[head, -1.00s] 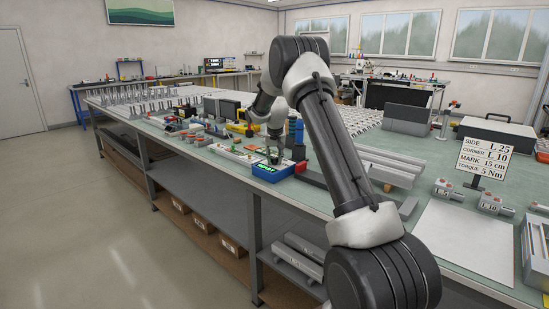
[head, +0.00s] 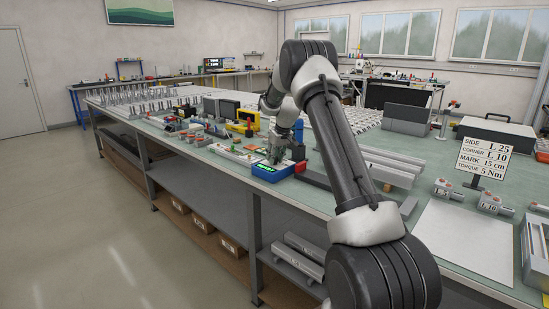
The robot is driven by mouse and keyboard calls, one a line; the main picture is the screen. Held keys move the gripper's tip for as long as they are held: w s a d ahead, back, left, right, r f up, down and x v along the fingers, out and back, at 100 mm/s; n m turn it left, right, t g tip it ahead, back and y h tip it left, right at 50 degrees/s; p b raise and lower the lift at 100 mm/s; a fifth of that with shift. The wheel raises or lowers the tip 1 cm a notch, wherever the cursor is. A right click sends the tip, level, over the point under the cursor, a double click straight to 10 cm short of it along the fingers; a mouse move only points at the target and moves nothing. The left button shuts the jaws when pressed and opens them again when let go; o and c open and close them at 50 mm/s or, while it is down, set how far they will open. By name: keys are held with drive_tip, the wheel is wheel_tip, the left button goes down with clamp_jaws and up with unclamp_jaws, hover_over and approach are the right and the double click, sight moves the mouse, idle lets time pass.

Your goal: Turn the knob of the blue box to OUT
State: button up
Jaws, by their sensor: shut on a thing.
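The blue box (head: 283,174) stands near the front edge of the long green-topped bench. A lit green display (head: 263,168) shows on its face; its text is too small to read. My gripper (head: 274,160) points down at the top of the box and is shut at the knob's place. The knob itself is hidden by the gripper, so its pointing direction and the OUT mark cannot be made out.
Grey metal bars (head: 385,170) lie farther right. A sign (head: 484,158) stands on the bench.

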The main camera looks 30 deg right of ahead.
drive_tip(key=shift+n+y, duration=0.8)
drive_tip(key=shift+n, duration=1.1)
drive_tip(key=shift+d+g, duration=0.1)
drive_tip(key=shift+g, duration=0.2)
drive_tip(key=o, duration=1)
drive_tip(key=v, duration=1.2)
